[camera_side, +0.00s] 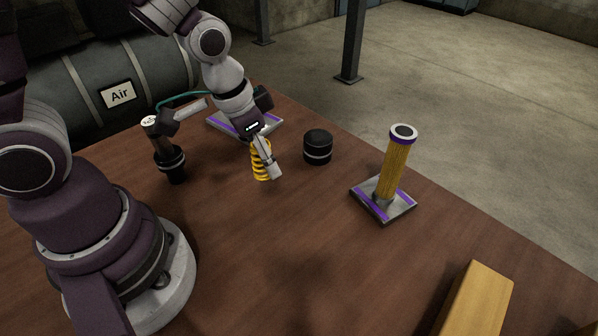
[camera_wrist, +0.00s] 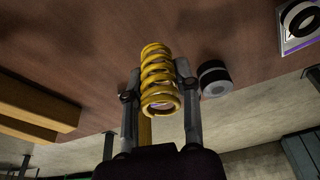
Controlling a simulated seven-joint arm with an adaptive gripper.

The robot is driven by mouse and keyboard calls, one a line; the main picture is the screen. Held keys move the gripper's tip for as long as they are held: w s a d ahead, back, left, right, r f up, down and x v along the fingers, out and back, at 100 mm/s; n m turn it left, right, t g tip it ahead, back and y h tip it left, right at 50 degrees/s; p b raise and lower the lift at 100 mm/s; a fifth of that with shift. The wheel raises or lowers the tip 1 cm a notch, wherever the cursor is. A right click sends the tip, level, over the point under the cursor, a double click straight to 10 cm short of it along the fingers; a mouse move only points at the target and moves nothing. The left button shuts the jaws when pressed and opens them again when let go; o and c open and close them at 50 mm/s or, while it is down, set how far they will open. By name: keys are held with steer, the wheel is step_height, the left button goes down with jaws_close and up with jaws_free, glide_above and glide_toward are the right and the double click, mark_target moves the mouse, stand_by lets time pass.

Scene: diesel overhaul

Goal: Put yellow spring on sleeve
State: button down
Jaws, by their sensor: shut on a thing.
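The yellow coil spring (camera_side: 261,160) is held in my gripper (camera_side: 270,165), above the brown table. In the wrist view the spring (camera_wrist: 158,75) stands between the two fingers of my gripper (camera_wrist: 159,88), which are shut on its sides. Its open end faces the camera. A yellow ribbed post (camera_side: 393,170) with a dark, purple-ringed top stands upright on a square plate to the right, apart from the spring. A black stepped cylinder (camera_side: 170,160) stands at the left. I cannot tell which part is the sleeve.
A short black cylinder with a pale band (camera_side: 318,147) stands just right of my gripper; the wrist view also shows it (camera_wrist: 214,80). A purple-striped plate (camera_side: 222,122) lies behind my gripper. A wooden block (camera_side: 476,300) is at front right. The front middle table is clear.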

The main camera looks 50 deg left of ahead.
steer(key=a+r+n, duration=0.1)
steer(key=a+n, duration=0.1)
steer(key=a, duration=0.2)
glide_above(324, 134)
steer(key=s, duration=0.1)
steer(key=shift+s+f+n+y, duration=0.15)
steer(key=shift+f+n+y, duration=0.2)
steer(key=shift+f, duration=2.05)
steer(key=shift+f, duration=0.15)
steer(key=c, duration=0.8)
jaws_free()
